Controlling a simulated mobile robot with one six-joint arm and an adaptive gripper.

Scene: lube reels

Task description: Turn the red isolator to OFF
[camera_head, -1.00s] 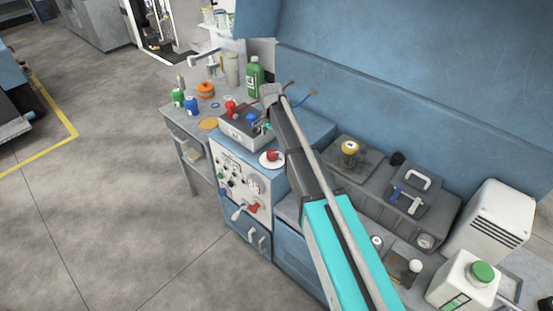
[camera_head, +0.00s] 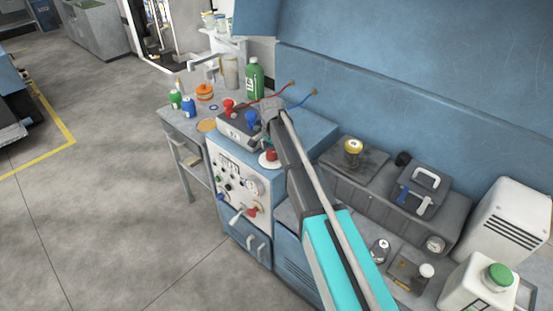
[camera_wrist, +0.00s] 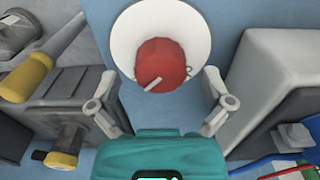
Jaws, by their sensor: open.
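The red isolator is a red knob (camera_wrist: 163,62) on a white round plate (camera_wrist: 124,40). In the head view the red knob (camera_head: 271,154) sits on top of the blue cabinet, with its plate (camera_head: 262,162) partly visible. In the wrist view, a thin pale bar on the knob points down and left; small marks beside it are unreadable. My gripper (camera_wrist: 163,98) is open, its two fingers apart on either side below the knob, with nothing between them. Whether they have reached knob height is unclear.
A grey box with red and blue terminals (camera_head: 238,130) stands beside the isolator. The cabinet front has another red knob (camera_head: 251,211) and a pale lever (camera_head: 237,217). A grey unit (camera_head: 345,180) stands to the right. A green bottle (camera_head: 254,80) stands behind.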

